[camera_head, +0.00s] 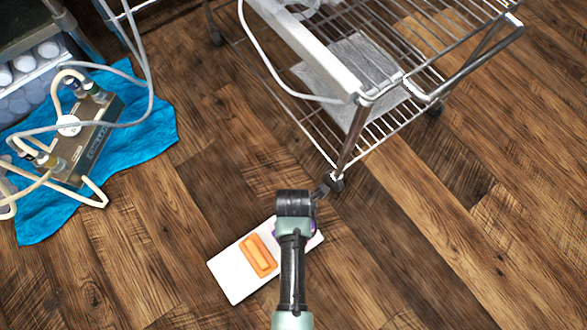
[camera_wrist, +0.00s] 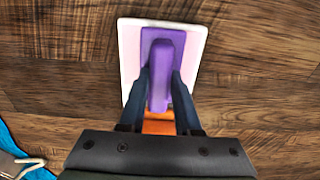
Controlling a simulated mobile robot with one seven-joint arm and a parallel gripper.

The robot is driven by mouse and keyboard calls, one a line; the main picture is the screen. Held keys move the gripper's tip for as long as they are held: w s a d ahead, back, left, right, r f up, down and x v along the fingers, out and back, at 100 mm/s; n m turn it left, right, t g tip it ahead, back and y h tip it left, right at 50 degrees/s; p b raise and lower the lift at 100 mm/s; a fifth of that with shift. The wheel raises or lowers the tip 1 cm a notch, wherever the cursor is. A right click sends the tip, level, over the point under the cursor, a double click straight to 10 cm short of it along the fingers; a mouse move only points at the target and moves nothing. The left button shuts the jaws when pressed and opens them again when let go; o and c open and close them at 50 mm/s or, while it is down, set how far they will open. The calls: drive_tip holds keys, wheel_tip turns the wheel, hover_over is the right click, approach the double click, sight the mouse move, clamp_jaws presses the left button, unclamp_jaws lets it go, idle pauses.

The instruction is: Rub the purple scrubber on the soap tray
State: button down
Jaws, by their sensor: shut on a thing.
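The purple scrubber (camera_wrist: 164,50) is between the two fingers of my gripper (camera_wrist: 161,78), which is shut on its raised handle. In the wrist view it is over the white soap tray (camera_wrist: 128,48), near the tray's far end. I cannot tell whether its base touches the tray. In the head view the tray (camera_head: 230,282) lies on the floor, and my arm covers its right part, with only a bit of purple (camera_head: 309,228) showing. An orange scrubber-like block (camera_head: 258,256) lies on the tray's middle; in the wrist view it is partly hidden below the purple scrubber.
A wire cart (camera_head: 345,140) on wheels stands just behind the tray, with one leg close to my arm. A blue cloth (camera_head: 150,125) with a hosed metal device (camera_head: 88,140) lies at left. The wooden floor (camera_head: 440,270) at right is clear.

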drive_tip(key=shift+f, duration=0.55)
idle(2.5)
wheel_tip(320, 180, up, 7)
drive_tip(key=p, duration=0.8)
drive_tip(key=shift+r, duration=0.1)
idle(0.3)
